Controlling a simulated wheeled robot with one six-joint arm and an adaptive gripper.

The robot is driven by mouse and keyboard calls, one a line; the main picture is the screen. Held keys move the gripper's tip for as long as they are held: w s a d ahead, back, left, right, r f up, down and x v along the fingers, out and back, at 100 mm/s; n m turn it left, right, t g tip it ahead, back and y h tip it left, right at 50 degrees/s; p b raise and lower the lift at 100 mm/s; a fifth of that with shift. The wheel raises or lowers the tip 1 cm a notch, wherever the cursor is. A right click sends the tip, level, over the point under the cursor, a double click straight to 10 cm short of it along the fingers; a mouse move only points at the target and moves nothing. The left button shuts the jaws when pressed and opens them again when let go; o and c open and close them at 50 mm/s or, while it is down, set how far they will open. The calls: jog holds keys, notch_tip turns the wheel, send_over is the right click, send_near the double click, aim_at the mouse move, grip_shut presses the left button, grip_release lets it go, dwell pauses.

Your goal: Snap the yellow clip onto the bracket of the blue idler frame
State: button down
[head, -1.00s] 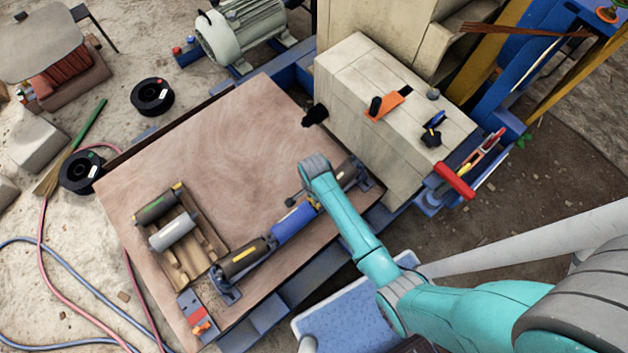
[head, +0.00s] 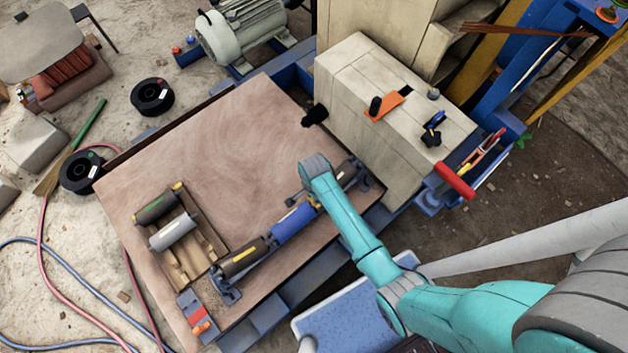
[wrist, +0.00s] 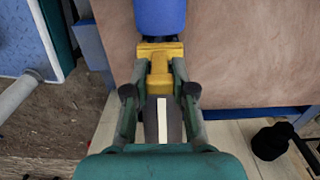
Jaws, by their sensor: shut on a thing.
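The yellow clip (wrist: 160,50) sits between the fingertips of my gripper (wrist: 159,76) in the wrist view, and the fingers are shut on it. The clip lies right at the end of the blue roller (wrist: 160,15), over the line of rollers. In the head view a small yellow patch of the clip (head: 314,202) shows beside my arm. The idler frame, with a blue middle roller (head: 292,224) and dark outer rollers, lies along the table's near right edge. The bracket under the clip is hidden, so I cannot tell whether the clip is seated on it.
A wooden cradle (head: 208,240) with two rollers stands on the brown table (head: 215,140), left of the frame. A small tray with red and orange pieces (head: 197,318) lies at the near corner. The pale crusher body (head: 370,75) rises behind right. The table's middle is clear.

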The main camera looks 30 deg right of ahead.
jog(key=shift+f, duration=1)
dwell(0.3)
jog(key=c, duration=0.9)
grip_release()
notch_tip(320, 180, up, 12)
jog(key=shift+f, duration=0.1)
